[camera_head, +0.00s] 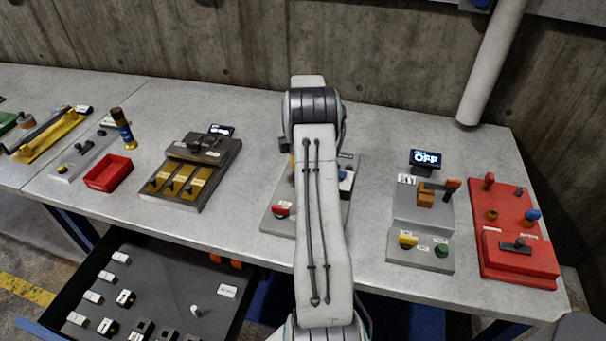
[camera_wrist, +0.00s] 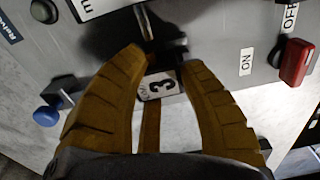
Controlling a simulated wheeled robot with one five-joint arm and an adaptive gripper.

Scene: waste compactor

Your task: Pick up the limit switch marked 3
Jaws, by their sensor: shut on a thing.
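The limit switch marked 3 (camera_wrist: 160,87) shows in the wrist view between my fingers, with its white label facing the camera and a dark part at its top. My gripper (camera_wrist: 160,62) is shut on it with its two ribbed yellow-brown fingers. The switch is over or at the edge of a grey panel (camera_wrist: 215,50); I cannot tell whether it touches the panel. A metal rod (camera_wrist: 146,22) lies just past the fingertips. In the head view my arm hides the gripper and the switch.
In the wrist view a red switch (camera_wrist: 296,62) is at the right and a blue knob (camera_wrist: 46,116) at the left. In the head view, an open drawer (camera_head: 245,262) holds several labelled parts. A red station (camera_head: 510,262) stands on the right of the grey table (camera_head: 371,262).

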